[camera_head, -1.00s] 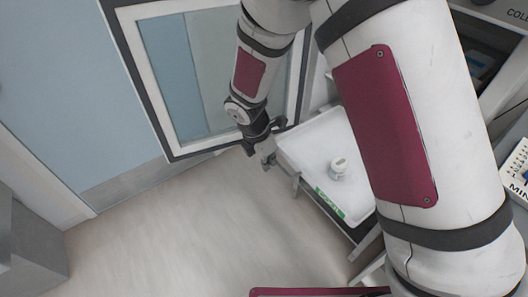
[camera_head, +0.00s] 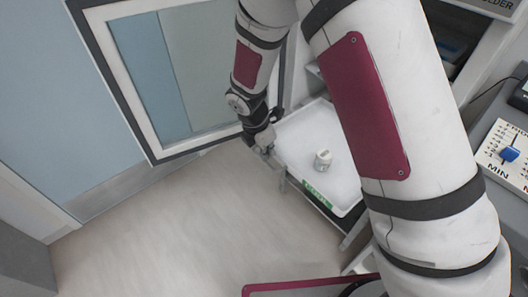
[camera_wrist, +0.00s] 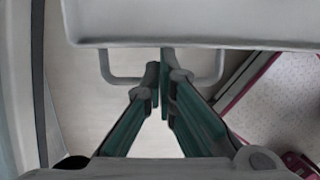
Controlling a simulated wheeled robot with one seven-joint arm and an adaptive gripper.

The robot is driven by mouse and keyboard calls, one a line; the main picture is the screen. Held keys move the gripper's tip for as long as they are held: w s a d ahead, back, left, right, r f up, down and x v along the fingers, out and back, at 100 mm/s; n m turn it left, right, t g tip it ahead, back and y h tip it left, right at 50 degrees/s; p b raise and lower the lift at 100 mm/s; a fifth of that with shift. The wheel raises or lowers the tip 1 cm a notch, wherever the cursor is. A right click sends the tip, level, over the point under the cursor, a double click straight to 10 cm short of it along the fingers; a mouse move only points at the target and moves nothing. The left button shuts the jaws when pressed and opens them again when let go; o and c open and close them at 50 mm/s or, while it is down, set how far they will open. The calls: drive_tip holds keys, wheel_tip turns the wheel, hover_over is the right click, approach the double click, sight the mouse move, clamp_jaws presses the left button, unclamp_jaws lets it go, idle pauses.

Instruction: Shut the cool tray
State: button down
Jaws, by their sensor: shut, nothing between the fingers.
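The cool tray (camera_head: 346,190) is a white, shallow pull-out tray with a green label (camera_head: 317,195) on its front rim. It sticks out from a cabinet at the middle right of the head view. A small white pot (camera_head: 323,159) stands in it. My gripper (camera_head: 266,148) is at the tray's left corner, and its tips are small there. In the wrist view my gripper (camera_wrist: 161,75) is shut and empty. Its tips overlap the grey bar handle (camera_wrist: 118,81) below the tray's pale edge (camera_wrist: 190,25); I cannot tell whether they touch it.
A framed glass door (camera_head: 150,150) stands open on the left of the tray. A counter at the right holds a slider panel (camera_head: 505,155) with a blue knob. My arm hides part of the cabinet.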

approach(307, 134)
drive_tip(key=x, duration=0.5)
drive_tip(key=shift+d, duration=0.1)
